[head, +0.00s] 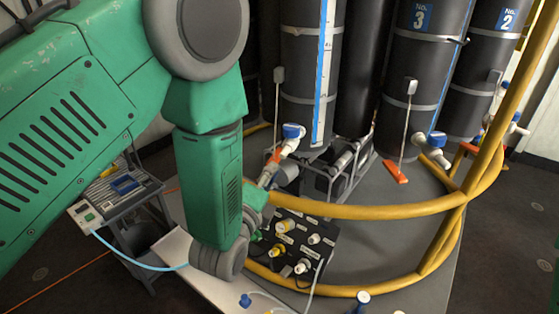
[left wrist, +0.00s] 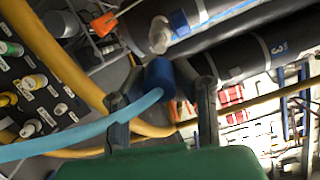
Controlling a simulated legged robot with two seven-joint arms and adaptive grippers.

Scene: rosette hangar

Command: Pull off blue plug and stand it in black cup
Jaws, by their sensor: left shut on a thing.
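The blue plug (left wrist: 160,78) sits between the fingers of my left gripper (left wrist: 162,88) in the left wrist view, and the gripper is shut on it. A light blue hose (left wrist: 85,132) runs from the plug; the hose also shows in the head view (head: 135,263), leading from a small white box to my left wrist. In the head view my left arm hides the fingers and the plug. The black panel with several plugs (left wrist: 45,85) is left of the gripper, apart from the held plug. I cannot make out a black cup. My right gripper is not in view.
Yellow rails (head: 360,211) curve around tall black cylinders (head: 410,80). A blue-handled valve (head: 293,131) is close behind my left arm. A grey cart (head: 127,198) stands at the left, and a pale bench (head: 222,292) lies under my wrist.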

